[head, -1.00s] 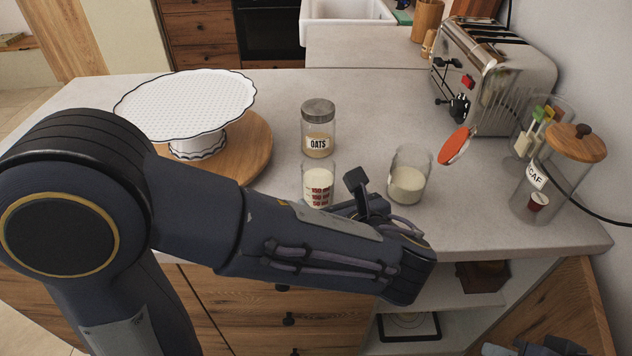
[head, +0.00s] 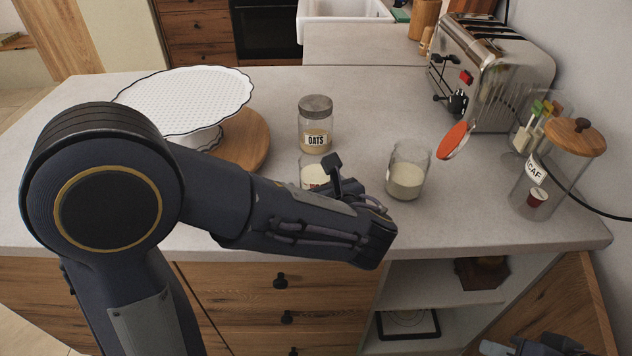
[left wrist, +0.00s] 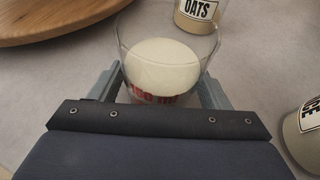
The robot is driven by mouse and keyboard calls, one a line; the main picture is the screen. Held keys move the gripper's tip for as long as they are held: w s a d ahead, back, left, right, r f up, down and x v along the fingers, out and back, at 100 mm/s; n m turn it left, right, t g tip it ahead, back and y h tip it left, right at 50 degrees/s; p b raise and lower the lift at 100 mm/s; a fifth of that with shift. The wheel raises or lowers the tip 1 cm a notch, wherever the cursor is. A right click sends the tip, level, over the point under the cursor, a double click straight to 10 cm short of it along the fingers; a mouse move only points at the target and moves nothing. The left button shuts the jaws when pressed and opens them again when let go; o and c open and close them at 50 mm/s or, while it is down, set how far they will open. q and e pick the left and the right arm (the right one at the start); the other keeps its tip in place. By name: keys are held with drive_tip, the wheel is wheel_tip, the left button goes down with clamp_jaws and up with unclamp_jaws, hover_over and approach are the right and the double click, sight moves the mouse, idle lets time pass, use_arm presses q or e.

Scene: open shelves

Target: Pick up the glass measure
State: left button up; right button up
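The glass measure (head: 312,175) is a clear cup with red markings and pale contents, standing on the counter in front of the oats jar. My left arm partly hides it in the head view. In the left wrist view the glass measure (left wrist: 165,55) stands between the two fingers of my left gripper (left wrist: 160,88). One finger is on each side, and the fingers look open around its lower part. Contact is not clear. Part of my right gripper (head: 530,347) shows at the bottom right edge of the head view, cut off, away from the counter top.
The oats jar (head: 315,125) stands just behind the measure; another glass jar (head: 406,173) stands to its right. A white cake stand (head: 190,95) on a round wooden board (head: 250,140) is left. A toaster (head: 490,75) and lidded decaf jar (head: 550,170) are farther right.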

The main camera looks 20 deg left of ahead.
use_arm(q)
drive_tip(key=c, duration=0.9)
drive_tip(key=shift+r, duration=0.1)
